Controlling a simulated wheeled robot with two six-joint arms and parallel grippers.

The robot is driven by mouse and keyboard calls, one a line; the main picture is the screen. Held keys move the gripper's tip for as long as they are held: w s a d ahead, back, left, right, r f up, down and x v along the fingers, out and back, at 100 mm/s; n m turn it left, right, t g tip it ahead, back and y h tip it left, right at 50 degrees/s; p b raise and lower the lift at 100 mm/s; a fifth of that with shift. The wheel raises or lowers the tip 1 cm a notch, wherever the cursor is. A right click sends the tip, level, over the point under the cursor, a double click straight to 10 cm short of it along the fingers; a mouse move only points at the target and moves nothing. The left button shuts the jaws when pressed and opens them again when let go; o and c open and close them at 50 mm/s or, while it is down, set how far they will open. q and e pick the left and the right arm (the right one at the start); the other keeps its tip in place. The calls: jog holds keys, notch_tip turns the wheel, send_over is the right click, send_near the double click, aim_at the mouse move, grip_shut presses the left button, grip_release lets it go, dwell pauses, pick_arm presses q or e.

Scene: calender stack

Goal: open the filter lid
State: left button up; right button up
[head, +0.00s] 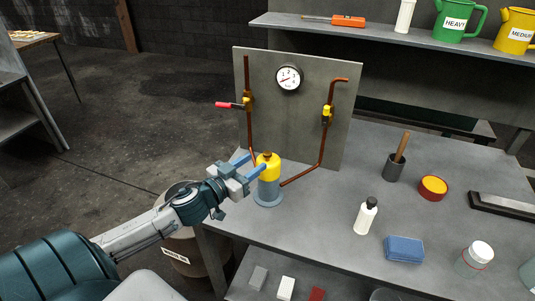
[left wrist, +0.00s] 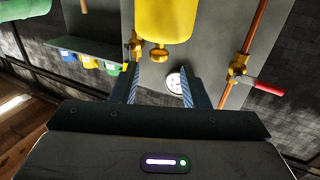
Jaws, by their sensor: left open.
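Whether a finger touches the lid cannot be told. My right gripper is not in view.
Behind the filter stands a grey panel (head: 300,110) with copper pipes, a gauge (head: 288,79), a red-handled valve (head: 232,105) and a yellow-handled valve (head: 327,114). To the right are a white bottle (head: 366,216), a blue sponge (head: 404,249) and a dark cup (head: 394,168).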

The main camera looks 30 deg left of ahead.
aim_at(267, 152)
pick_arm(q)
jog(key=shift+w+d+b, duration=0.15)
jog(key=shift+w+d, duration=0.05)
jog(key=shift+w, duration=0.9)
jog(key=shift+w+d+b, duration=0.15)
jog(key=shift+w+b, duration=0.05)
jog(key=shift+w, duration=0.85)
jog(key=shift+w+d+b, duration=0.15)
jog(key=shift+w+d, duration=0.05)
jog(key=shift+w, duration=0.9)
grip_shut()
